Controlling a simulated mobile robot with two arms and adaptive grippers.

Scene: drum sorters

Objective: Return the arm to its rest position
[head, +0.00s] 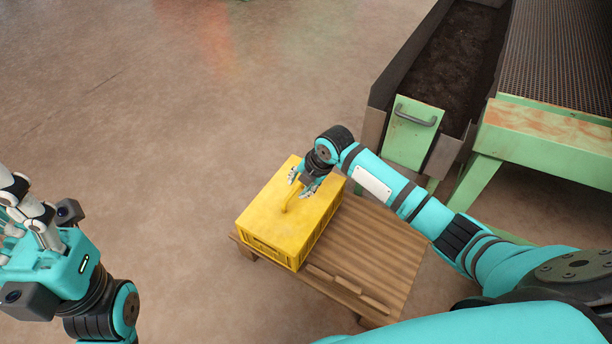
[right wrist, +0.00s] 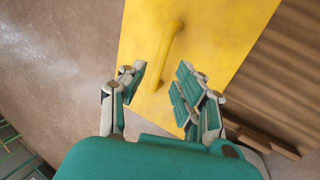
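My right gripper (head: 303,184) is over the top of a yellow box (head: 270,222) with a curved yellow handle (head: 291,203). In the right wrist view its two fingers (right wrist: 163,95) are spread apart with nothing between them at the tips, and the handle (right wrist: 168,50) lies just beyond them on the yellow lid (right wrist: 215,40). The right arm reaches in from the right side of the head view. My left gripper (head: 25,215) is at the left edge, away from the box, partly cut off by the frame; its fingers point up and its opening is unclear.
The box stands on a low wooden pallet table (head: 375,250). A green machine with a mesh deck (head: 565,50) and a soil-filled trough (head: 455,60) with a green gate (head: 413,135) stands at the upper right. The brown floor (head: 180,110) at left and centre is clear.

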